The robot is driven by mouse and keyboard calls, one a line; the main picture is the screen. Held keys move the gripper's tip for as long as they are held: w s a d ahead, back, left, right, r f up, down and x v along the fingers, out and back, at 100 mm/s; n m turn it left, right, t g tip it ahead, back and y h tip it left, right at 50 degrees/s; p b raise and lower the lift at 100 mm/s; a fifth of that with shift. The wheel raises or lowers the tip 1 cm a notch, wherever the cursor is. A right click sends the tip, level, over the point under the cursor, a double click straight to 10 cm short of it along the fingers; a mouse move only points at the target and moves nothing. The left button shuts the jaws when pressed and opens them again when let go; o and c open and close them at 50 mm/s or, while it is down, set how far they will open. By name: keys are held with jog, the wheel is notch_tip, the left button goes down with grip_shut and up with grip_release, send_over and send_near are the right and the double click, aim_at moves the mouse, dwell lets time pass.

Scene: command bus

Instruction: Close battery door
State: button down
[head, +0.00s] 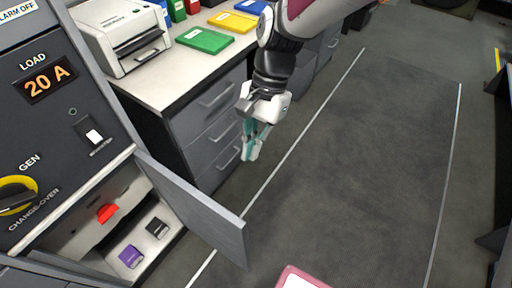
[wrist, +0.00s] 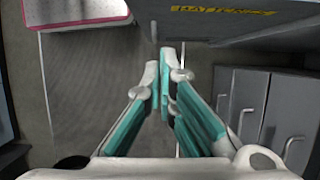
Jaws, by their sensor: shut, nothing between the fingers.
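The battery door (head: 200,208) is a grey panel standing open, swung out from the lower compartment (head: 165,235) of the control cabinet. Its free edge points toward the aisle. My gripper (head: 250,157) is shut and empty, with teal-lined fingers pointing down. It is beyond the door in the head view, near the drawers, and appears apart from it. In the wrist view my fingertips (wrist: 167,58) lie just below the door's edge; contact cannot be told.
The open compartment holds a red lever (head: 107,213), a purple block (head: 130,256) and a black block (head: 157,227). Grey drawers (head: 212,125) stand behind my gripper, under a counter with a printer (head: 125,38) and coloured folders (head: 204,40).

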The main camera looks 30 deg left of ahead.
jog(key=s+f+b, duration=0.3)
jog(key=s+f, duration=0.4)
jog(key=f, duration=0.2)
jog(key=shift+s+a, duration=0.25)
jog(key=shift+s, duration=0.1)
jog(key=shift+s, duration=0.1)
